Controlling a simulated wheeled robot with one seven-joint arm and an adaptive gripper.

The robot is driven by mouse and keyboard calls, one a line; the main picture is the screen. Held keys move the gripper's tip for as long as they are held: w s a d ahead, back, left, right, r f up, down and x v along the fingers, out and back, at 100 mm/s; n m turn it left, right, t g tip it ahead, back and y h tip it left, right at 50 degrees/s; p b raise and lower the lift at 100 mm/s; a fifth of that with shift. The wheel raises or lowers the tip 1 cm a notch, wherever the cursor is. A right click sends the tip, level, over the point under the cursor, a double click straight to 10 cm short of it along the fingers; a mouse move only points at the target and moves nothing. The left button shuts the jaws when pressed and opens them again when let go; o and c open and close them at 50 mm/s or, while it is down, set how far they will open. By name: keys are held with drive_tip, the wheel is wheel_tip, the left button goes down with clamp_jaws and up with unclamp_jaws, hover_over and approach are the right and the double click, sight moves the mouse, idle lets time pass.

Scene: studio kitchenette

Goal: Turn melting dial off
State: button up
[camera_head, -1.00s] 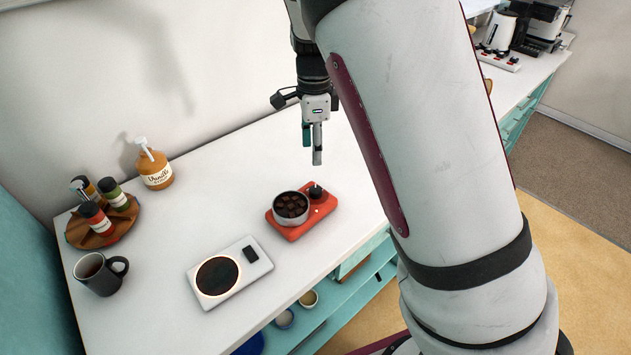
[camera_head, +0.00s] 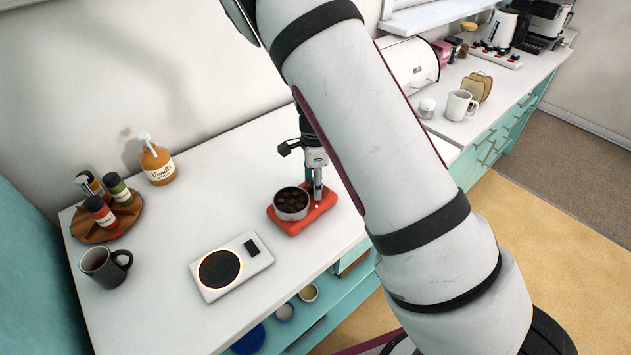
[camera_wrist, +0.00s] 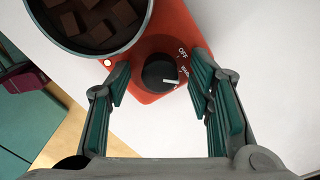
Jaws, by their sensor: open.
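The red melting unit (camera_head: 293,227) stands on the white counter and holds a metal pot of brown chocolate chunks (camera_head: 291,203). In the wrist view its black dial (camera_wrist: 160,73) has a white pointer line aimed to the right, below the printed OFF. A small light (camera_wrist: 107,62) glows beside the pot. My gripper (camera_wrist: 162,88) is open, with its teal-padded fingers on either side of the dial and a gap on each side. In the head view my gripper (camera_head: 317,194) is low over the unit's right end and hides the dial.
A white hot plate (camera_head: 231,266) with a glowing ring lies to the left. A dark mug (camera_head: 101,267), a wooden tray of bottles (camera_head: 92,232) and a vanilla bottle (camera_head: 156,162) stand farther left. The counter behind the red unit is clear.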

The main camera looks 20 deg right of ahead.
clamp_jaws()
drive_tip(key=shift+n, duration=0.3)
drive_tip(key=n, duration=0.4)
drive_tip(key=shift+n, duration=2.1)
unclamp_jaws()
